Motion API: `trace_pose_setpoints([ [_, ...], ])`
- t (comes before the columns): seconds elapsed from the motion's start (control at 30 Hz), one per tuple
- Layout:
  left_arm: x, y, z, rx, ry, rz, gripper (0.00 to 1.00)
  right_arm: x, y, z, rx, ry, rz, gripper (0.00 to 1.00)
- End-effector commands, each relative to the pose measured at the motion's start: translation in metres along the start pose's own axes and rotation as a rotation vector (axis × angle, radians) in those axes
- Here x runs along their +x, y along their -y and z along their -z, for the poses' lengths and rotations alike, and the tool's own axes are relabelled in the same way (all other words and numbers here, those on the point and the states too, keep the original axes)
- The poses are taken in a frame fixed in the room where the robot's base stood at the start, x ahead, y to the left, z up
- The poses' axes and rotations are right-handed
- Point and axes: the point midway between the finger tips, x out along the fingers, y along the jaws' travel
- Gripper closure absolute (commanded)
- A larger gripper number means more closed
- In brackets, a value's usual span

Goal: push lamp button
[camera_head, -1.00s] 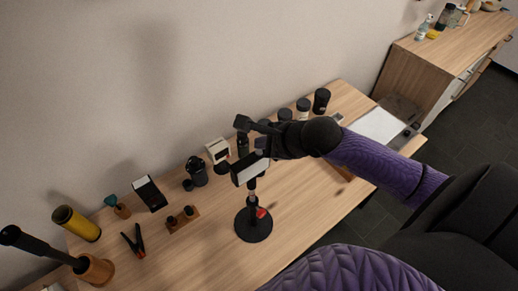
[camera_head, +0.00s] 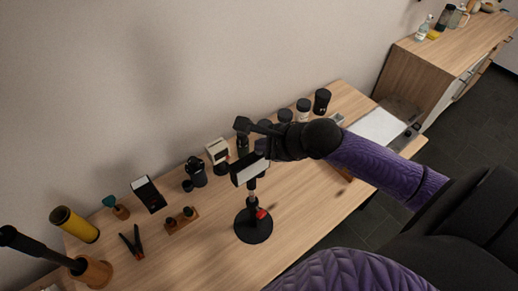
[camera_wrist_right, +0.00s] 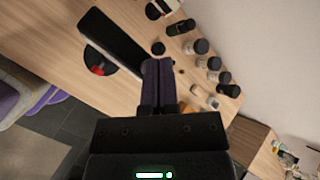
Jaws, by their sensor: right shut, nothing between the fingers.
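The lamp has a round black base (camera_head: 254,229), a thin stem and a tilted panel head (camera_head: 250,171) with a white face. A small red button (camera_head: 262,214) sits on the base. In the wrist view the lamp's black head (camera_wrist_right: 112,40) is left of my fingers, and the red button (camera_wrist_right: 98,70) shows on the base below it. My right gripper (camera_head: 263,150) is just behind and above the lamp head, partly hidden by it. In the wrist view my right gripper (camera_wrist_right: 158,64) is shut and empty, pointing down at the table. I cannot tell whether it touches the lamp. My left gripper is out of view.
The wooden table (camera_head: 215,255) runs along the wall. Several jars, a dark pot (camera_head: 197,172), a black box (camera_head: 149,194), a clamp (camera_head: 133,240) and a yellow cylinder (camera_head: 75,224) stand along its back and left. The table around the front of the lamp base is clear.

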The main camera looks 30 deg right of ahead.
Motion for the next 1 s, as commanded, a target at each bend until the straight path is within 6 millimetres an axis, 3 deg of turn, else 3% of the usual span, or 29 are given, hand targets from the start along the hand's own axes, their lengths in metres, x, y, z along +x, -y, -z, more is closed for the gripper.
trace_pose_setpoints([
  [0.37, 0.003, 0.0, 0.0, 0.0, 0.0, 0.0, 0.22, 0.002, -0.001, 0.001, 0.0, 0.0, 0.0, 1.0],
  [0.87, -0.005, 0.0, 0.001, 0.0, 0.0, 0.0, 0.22, -0.007, 0.005, -0.005, 0.0, -0.001, 0.0, 1.0],
  [1.0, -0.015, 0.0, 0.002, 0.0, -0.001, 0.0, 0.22, -0.016, 0.012, -0.011, -0.001, 0.0, 0.001, 1.0],
])
